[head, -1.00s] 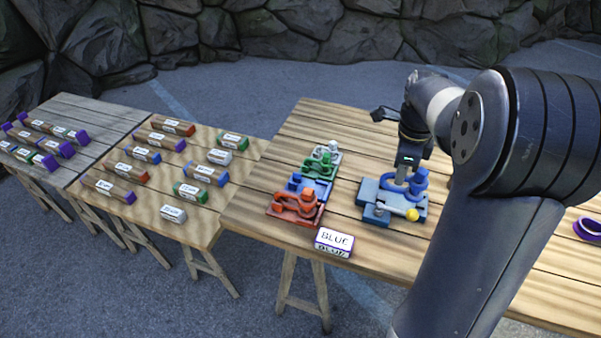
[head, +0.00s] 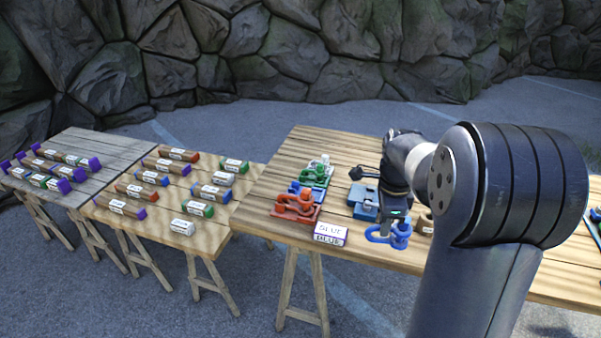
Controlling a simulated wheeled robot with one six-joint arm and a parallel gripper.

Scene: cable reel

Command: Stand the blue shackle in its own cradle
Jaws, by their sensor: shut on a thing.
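The blue shackle (head: 378,236) is in my gripper (head: 397,220), which is shut on it. The shackle shows near the table's front edge, apart from the row of cradles to its left; its height over the table is hard to judge. The blue cradle (head: 297,189) stands in the row between the red cradle (head: 284,212) and the green cradle (head: 319,182). Part of it is hidden behind the red piece. Red, green and pale grey pieces show in the other cradles.
A blue-grey fixture (head: 364,210) stands behind my gripper, partly hidden. A white "BLUE" sign (head: 330,235) stands at the table's front edge, between the cradles and the shackle. Two tables at left hold labelled blocks. My arm hides much of the right side.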

